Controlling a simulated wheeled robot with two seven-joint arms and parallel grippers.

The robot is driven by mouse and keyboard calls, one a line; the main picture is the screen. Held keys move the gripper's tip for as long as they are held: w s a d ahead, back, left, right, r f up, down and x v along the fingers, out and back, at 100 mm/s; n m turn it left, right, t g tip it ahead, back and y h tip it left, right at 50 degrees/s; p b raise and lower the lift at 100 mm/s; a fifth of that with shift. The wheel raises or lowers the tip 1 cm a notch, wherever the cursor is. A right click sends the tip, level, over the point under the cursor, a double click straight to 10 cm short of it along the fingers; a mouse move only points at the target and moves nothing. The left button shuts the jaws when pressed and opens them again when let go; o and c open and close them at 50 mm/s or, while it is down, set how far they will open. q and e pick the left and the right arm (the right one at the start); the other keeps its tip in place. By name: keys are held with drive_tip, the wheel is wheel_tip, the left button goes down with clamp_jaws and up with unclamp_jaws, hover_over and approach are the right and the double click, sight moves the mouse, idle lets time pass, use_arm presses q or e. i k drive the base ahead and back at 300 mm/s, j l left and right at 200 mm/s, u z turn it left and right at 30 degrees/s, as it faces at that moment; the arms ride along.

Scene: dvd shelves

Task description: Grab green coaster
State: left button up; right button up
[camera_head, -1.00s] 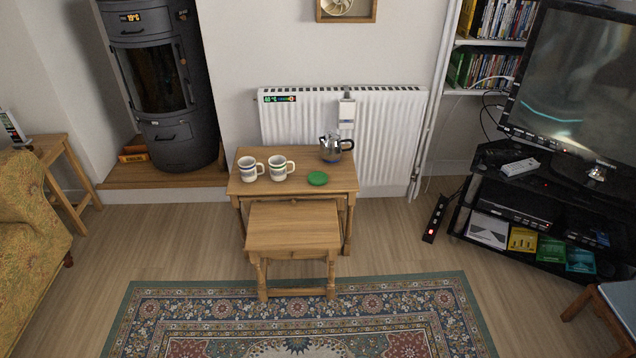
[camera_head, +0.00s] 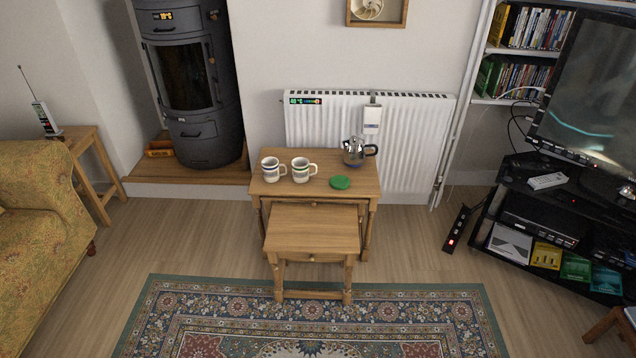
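A small round green coaster (camera_head: 341,182) lies flat on the top of the larger wooden nesting table (camera_head: 262,185), near its front right part. Two striped mugs, a left one (camera_head: 270,170) and a right one (camera_head: 301,170), stand to its left. A metal teapot (camera_head: 354,151) with a dark handle stands behind it, slightly to the right. Nothing covers the coaster. Neither of my grippers shows in the head view.
A smaller, lower wooden table (camera_head: 312,230) stands in front of the larger one. A patterned rug (camera_head: 310,313) lies before it. A sofa (camera_head: 40,215) is at the left, a black TV stand (camera_head: 515,225) at the right. A radiator (camera_head: 410,145) is behind the tables.

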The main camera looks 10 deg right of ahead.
sight(339, 182)
drive_tip(key=i+l+u, duration=0.15)
drive_tip(key=u, duration=0.15)
drive_tip(key=i+l+u, duration=0.1)
drive_tip(key=l+u, duration=0.2)
drive_tip(key=i+l+u, duration=0.1)
drive_tip(key=l, duration=0.4)
drive_tip(key=i+l+u, duration=0.15)
drive_tip(key=l, duration=0.3)
drive_tip(key=i+l+u, duration=0.1)
drive_tip(key=l, duration=0.45)
drive_tip(key=i+l+u, duration=0.1)
drive_tip(key=l, duration=0.4)
drive_tip(key=i+l, duration=0.1)
drive_tip(key=l, duration=0.5)
drive_tip(key=i+l, duration=0.1)
drive_tip(key=l, duration=0.45)
drive_tip(key=i+l, duration=0.1)
drive_tip(key=l, duration=0.5)
drive_tip(key=i+l, duration=0.1)
drive_tip(key=l, duration=0.5)
drive_tip(key=i+u, duration=0.05)
